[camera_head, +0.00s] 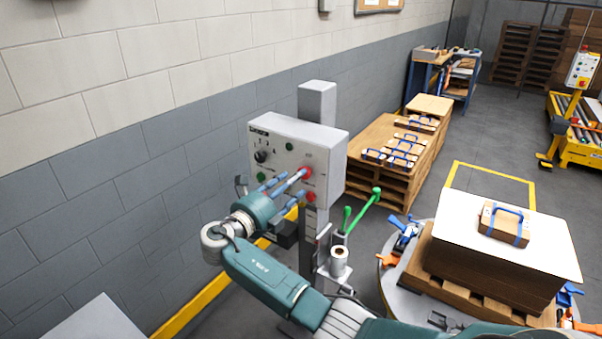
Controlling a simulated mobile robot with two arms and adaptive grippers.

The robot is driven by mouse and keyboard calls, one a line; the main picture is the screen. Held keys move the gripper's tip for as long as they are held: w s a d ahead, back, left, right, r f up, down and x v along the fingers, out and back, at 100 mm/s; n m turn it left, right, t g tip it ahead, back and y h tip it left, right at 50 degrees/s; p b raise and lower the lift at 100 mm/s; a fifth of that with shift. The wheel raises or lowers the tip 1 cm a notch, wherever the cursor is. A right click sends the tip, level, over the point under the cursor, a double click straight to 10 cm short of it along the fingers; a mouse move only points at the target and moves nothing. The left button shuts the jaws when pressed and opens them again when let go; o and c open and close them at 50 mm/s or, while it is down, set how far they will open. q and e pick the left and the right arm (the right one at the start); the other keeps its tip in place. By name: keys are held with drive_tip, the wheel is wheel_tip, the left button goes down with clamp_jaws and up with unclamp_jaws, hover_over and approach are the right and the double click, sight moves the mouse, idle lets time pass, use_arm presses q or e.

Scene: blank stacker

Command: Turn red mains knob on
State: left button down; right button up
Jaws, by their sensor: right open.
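A light grey control box (330,150) stands on a grey post beside the wall. Its front has a black knob (260,156), green buttons, an upper red control (307,172) and a lower red control (310,196). I cannot tell which red one is the mains knob. My right gripper (298,187) is open in front of the lower right of the box. Its blue-grey fingers point at the two red controls and partly cover the panel. I cannot tell whether they touch it. My left gripper is not in view.
Green-handled levers (362,210) and a white roll (339,260) are just right of the post. A round platform (400,293) carries a pallet with a stack topped by a white sheet (460,240). The wall is close on the left.

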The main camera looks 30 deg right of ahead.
drive_tip(key=shift+p+x, duration=0.3)
drive_tip(key=shift+x, duration=1.9)
drive_tip(key=shift+c, duration=0.5)
drive_tip(key=c, duration=1.1)
